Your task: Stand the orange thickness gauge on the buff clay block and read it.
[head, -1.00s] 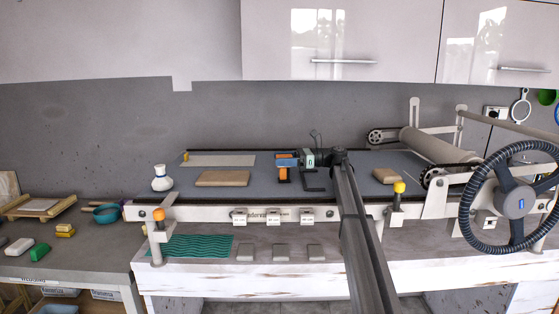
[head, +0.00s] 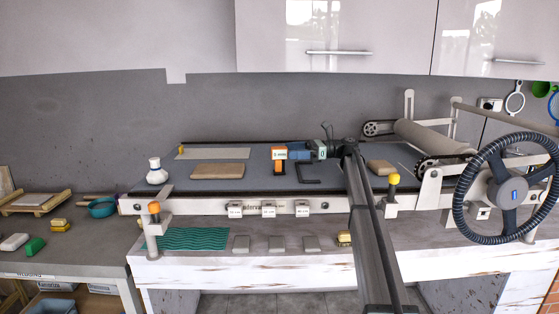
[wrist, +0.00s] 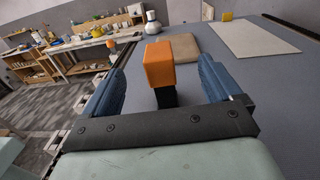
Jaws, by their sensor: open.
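The orange thickness gauge (head: 279,154) stands upright on the grey bed, to the right of the buff clay block (head: 218,171) and apart from it. A pale label shows on its head. My gripper (head: 298,153) is just right of the gauge, its blue jaws open. In the wrist view the gauge (wrist: 172,62) appears ahead, framed by the two open jaws (wrist: 160,84), with clear gaps to both sides and its dark lower part below. The block (wrist: 184,50) lies beyond it. The gauge's reading is too small to make out.
A pale flat sheet (head: 213,154) lies behind the block and a white bottle (head: 156,172) stands at the bed's left end. A second tan block (head: 381,167) and the roller (head: 432,137) are farther right.

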